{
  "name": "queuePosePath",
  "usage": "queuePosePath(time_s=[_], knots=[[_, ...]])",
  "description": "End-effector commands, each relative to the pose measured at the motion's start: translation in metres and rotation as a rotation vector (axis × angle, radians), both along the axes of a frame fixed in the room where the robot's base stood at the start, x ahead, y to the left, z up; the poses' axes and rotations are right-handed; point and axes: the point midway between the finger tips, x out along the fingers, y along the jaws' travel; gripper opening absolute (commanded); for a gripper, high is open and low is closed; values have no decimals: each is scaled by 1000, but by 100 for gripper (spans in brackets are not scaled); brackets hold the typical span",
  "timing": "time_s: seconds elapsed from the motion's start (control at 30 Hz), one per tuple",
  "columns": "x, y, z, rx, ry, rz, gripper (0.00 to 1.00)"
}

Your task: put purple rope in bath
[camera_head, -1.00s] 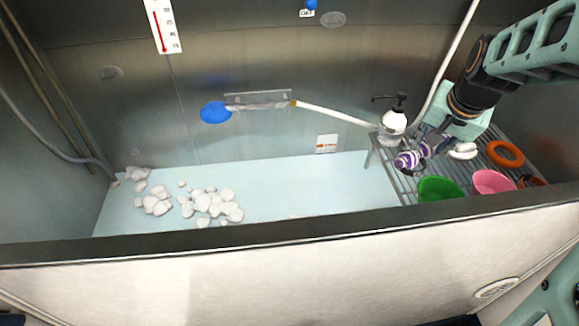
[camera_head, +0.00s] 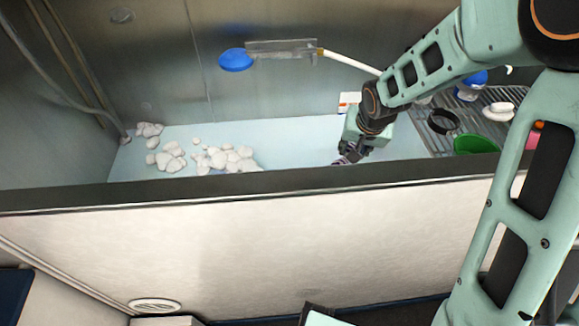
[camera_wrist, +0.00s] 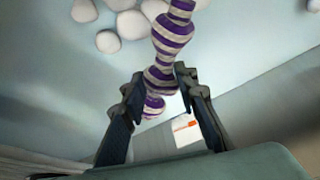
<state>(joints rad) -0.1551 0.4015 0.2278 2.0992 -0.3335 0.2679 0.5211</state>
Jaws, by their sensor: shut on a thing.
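The purple and white striped rope (camera_wrist: 172,45) is between the fingers of my gripper (camera_wrist: 158,88) in the wrist view, and the fingers are shut on it. In the head view my gripper (camera_head: 350,152) is over the right part of the bath (camera_head: 290,140), low behind its front wall. Only a small bit of the rope (camera_head: 342,161) shows there; the rest is hidden by the gripper and the wall. The bath has a pale blue floor. Whether the rope touches the floor I cannot tell.
White foam clumps (camera_head: 225,158) lie on the bath floor at the left. A metal rack (camera_head: 425,140) at the right holds a green bowl (camera_head: 476,144), a dark ring (camera_head: 443,121) and a white item (camera_head: 498,112). The bath's front rim (camera_head: 250,184) runs across the view.

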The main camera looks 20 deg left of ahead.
Motion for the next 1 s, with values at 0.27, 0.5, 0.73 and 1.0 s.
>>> queuePosePath(time_s=[0.27, 0.5, 0.73, 1.0], knots=[[33, 63, -34, 0, 1, 5, 0], [49, 91, -73, -1, 1, 1, 0], [55, 100, -85, -1, 0, 0, 0], [57, 105, -120, -1, 1, 0, 0]])
